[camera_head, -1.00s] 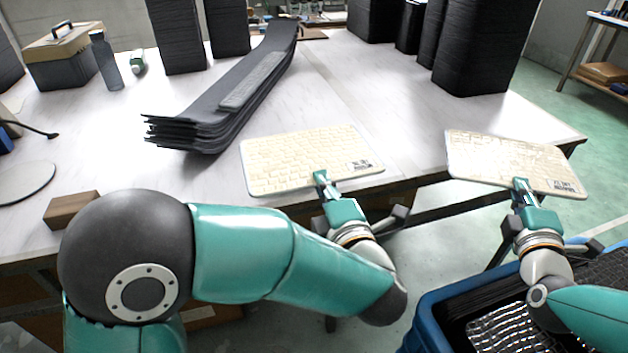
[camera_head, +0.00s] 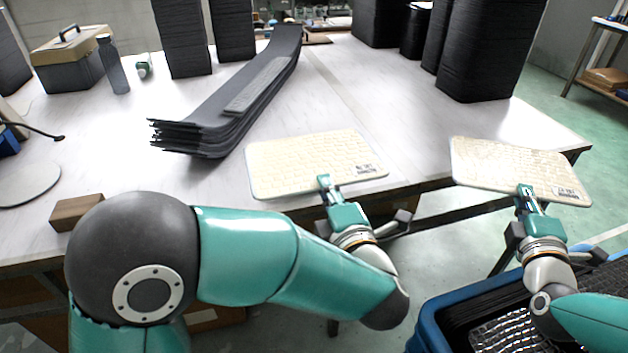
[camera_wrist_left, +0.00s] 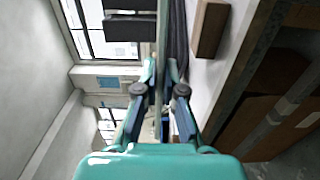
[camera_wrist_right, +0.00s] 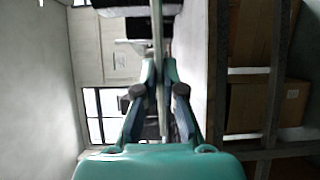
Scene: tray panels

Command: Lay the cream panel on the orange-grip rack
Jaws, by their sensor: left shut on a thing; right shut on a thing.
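My left gripper (camera_head: 324,182) is shut on the near edge of a cream panel (camera_head: 310,160), which is flat, ridged and has a dark printed label near its right corner. This panel appears over the table's front edge; I cannot tell whether it touches the top. My right gripper (camera_head: 526,192) is shut on the near edge of a second, similar cream panel (camera_head: 510,168), beyond the table's right front corner. In the left wrist view the panel (camera_wrist_left: 160,50) is edge-on between the fingers, as is the other panel (camera_wrist_right: 157,35) in the right wrist view. I cannot make out an orange-grip rack.
The pale table (camera_head: 390,110) bears a stack of long dark strips (camera_head: 200,130), tall black stacks (camera_head: 490,50), a toolbox (camera_head: 70,65), a bottle (camera_head: 112,65) and a brown block (camera_head: 75,212). A blue crate (camera_head: 430,325) stands at lower right.

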